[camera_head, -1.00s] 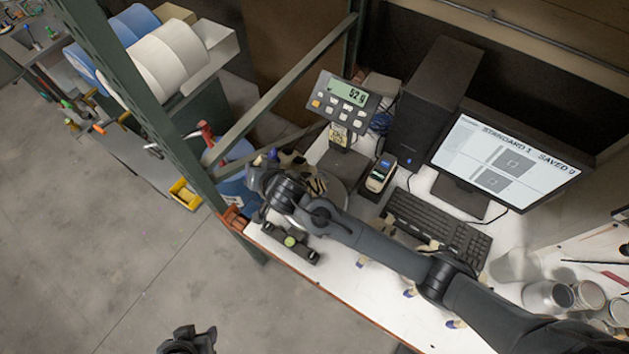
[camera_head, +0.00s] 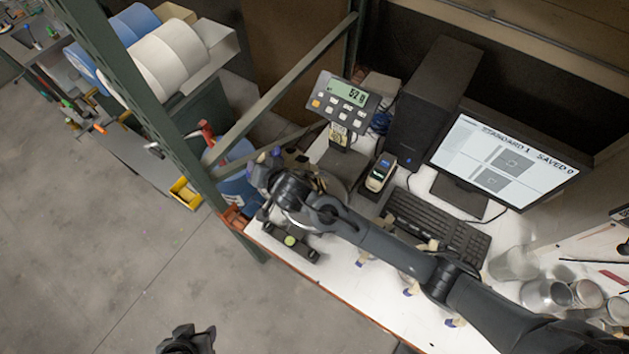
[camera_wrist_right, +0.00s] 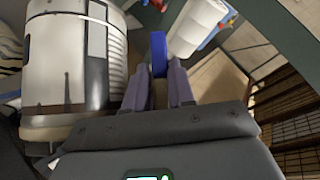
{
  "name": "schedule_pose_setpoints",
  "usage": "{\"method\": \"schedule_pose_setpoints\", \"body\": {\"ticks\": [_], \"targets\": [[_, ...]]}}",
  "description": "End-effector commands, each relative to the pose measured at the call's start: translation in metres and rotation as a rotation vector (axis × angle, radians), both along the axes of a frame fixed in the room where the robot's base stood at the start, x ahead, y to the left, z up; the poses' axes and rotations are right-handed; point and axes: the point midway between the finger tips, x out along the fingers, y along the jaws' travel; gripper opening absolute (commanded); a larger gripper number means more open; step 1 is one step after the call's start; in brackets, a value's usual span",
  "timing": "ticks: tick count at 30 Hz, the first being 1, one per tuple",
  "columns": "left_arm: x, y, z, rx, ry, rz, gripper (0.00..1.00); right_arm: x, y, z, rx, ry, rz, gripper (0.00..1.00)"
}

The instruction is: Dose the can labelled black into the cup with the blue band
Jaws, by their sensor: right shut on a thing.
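My right gripper (camera_head: 266,160) is over the far-left end of the bench, mostly hidden by its own wrist in the head view. In the right wrist view its fingers (camera_wrist_right: 168,85) are closed around a narrow blue-ended piece (camera_wrist_right: 158,48) with a tan part below. Several tan pieces with blue ends (camera_head: 361,261) lie along the bench front; I cannot tell which is the blue-banded cup. My left gripper (camera_head: 187,341) is at the bottom edge; its fingers are unclear.
A scale display (camera_head: 346,95), handheld device (camera_head: 381,172), keyboard (camera_head: 436,226) and monitor (camera_head: 510,165) stand on the white bench. Metal cans (camera_head: 547,294) and a translucent cup (camera_head: 514,262) are at right. A green post (camera_head: 150,110) rises at the bench's left end.

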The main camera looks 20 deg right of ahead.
Motion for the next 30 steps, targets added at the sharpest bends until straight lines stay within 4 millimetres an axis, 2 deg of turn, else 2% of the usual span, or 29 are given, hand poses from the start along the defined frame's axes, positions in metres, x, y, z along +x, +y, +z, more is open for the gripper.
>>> {"method": "schedule_pose_setpoints", "body": {"ticks": [30], "targets": [[0.0001, -0.0013, -0.0012, -0.005, 0.000, 0.004, 0.43, -0.0005, -0.0056, 0.0054, 0.052, -0.017, 0.001, 0.00]]}}
